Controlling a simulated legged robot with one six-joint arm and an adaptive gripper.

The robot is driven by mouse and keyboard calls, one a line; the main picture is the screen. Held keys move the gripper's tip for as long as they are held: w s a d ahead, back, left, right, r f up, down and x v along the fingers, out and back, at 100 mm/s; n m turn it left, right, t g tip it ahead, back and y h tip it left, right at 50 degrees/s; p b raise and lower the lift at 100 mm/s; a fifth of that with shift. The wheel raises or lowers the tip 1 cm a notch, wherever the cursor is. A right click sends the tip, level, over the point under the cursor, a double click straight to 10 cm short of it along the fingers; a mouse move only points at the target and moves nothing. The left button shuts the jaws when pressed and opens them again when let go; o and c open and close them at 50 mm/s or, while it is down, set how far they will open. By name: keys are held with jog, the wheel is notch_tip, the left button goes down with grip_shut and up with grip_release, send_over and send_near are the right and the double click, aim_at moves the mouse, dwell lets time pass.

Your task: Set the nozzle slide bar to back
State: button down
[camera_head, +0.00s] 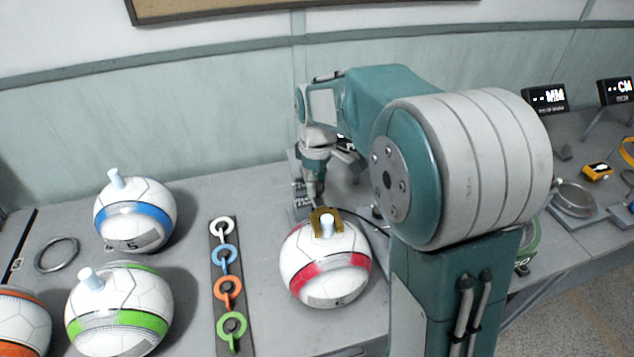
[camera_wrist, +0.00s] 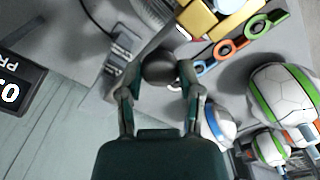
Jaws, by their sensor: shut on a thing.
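My gripper (camera_wrist: 158,76) is shut on a dark round knob (camera_wrist: 158,66) in the wrist view, with one finger on each side. The knob appears to be the handle of the nozzle slide bar; most of the bar is hidden. A gold block (camera_wrist: 200,18) lies just beyond the knob in the wrist view. In the head view my gripper (camera_head: 317,188) points down behind the red-banded ball (camera_head: 328,285). The gold block (camera_head: 316,214) shows there at the top of this ball, around its pale plug (camera_head: 327,228). My gripper covers the knob in the head view.
Left of the red-banded ball lies a strip of coloured rings (camera_head: 217,290). Blue-banded (camera_head: 136,190) and green-banded (camera_head: 140,290) balls stand farther left, beside a loose metal ring (camera_head: 56,255). A grey block (camera_wrist: 122,50) and a display (camera_wrist: 14,92) are close by in the wrist view.

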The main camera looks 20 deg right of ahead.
jog(key=w, duration=0.9)
jog(key=shift+w+f, duration=0.15)
jog(key=shift+w, duration=0.45)
jog(key=shift+a, duration=0.1)
jog(key=shift+c, duration=1.3)
grip_release()
jog(key=shift+w, duration=0.15)
notch_tip(320, 180, up, 12)
